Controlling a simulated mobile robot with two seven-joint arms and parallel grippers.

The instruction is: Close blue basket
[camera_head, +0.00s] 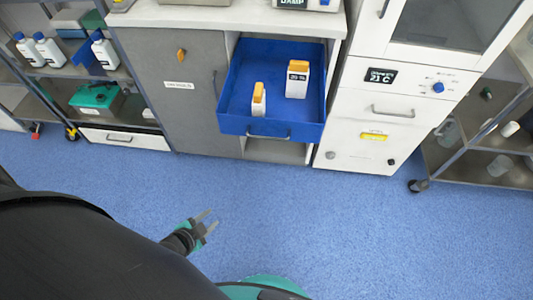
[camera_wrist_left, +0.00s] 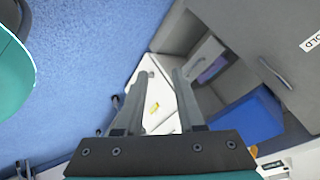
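The blue basket (camera_head: 228,121) is a drawer pulled out from the cabinet under the counter, with a grey bar handle (camera_head: 268,135) on its front. Two white boxes with orange tops, a small one (camera_head: 258,101) and a larger one (camera_head: 297,82), stand in it. The blue basket also shows at the right of the left wrist view (camera_wrist_left: 250,117). My left gripper (camera_head: 207,221) is over the blue floor, well in front of the basket and apart from it. Its two fingers are spread with nothing between them, also in the left wrist view (camera_wrist_left: 150,88). My right gripper is not in view.
A grey cabinet door (camera_head: 172,85) is left of the basket, and a white cabinet (camera_head: 355,130) with a display stands right of it. Wheeled shelf racks stand at both sides (camera_head: 470,140). The blue floor (camera_head: 330,215) in front is clear.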

